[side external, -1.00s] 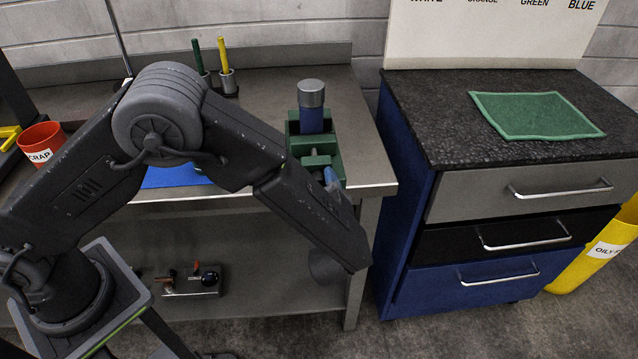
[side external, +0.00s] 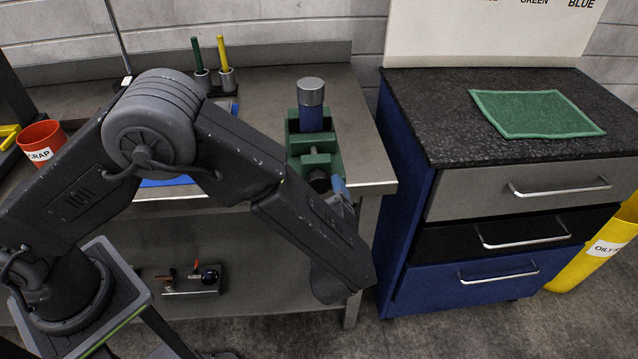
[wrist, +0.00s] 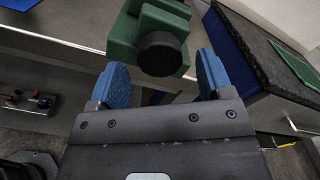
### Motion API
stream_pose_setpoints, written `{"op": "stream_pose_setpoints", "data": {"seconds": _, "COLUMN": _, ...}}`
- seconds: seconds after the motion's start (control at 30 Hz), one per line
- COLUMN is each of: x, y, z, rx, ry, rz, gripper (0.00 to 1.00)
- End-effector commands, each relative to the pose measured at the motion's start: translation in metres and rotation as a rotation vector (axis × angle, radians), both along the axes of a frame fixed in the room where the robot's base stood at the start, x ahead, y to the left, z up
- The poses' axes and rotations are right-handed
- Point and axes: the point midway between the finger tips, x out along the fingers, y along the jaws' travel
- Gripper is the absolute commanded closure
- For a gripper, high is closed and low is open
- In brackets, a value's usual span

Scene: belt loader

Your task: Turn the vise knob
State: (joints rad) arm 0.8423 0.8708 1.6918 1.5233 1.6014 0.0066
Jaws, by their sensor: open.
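The green vise (side external: 316,148) stands at the right front end of the grey bench and holds an upright blue cylinder with a grey top (side external: 311,105). Its dark round knob (wrist: 160,54) faces my gripper in the wrist view. My gripper (wrist: 160,82) is open, with one blue finger pad on each side below the knob. The knob lies between and just beyond the fingertips, and I see no contact. In the side view one blue finger of my gripper (side external: 340,187) shows at the vise front, and my arm hides most of the gripper.
A drawer cabinet (side external: 511,189) with a green cloth (side external: 536,113) stands close to the right of the bench. A red scrap cup (side external: 43,143) and a pen holder (side external: 215,83) are on the left and back. A small tool block (side external: 192,280) is on the lower shelf.

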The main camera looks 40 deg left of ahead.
Motion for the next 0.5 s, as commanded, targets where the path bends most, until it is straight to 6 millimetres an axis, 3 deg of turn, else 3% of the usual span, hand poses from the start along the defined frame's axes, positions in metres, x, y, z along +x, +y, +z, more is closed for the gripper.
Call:
{"op": "stream_pose_setpoints", "data": {"seconds": 0.2, "x": -0.036, "y": -0.038, "z": 0.0, "rx": -0.001, "ry": 0.0, "rz": -0.005, "gripper": 0.27}}
{"op": "stream_pose_setpoints", "data": {"seconds": 0.5, "x": -0.07, "y": -0.07, "z": 0.0, "rx": 0.0, "ry": 0.0, "rz": -0.002, "gripper": 0.27}}
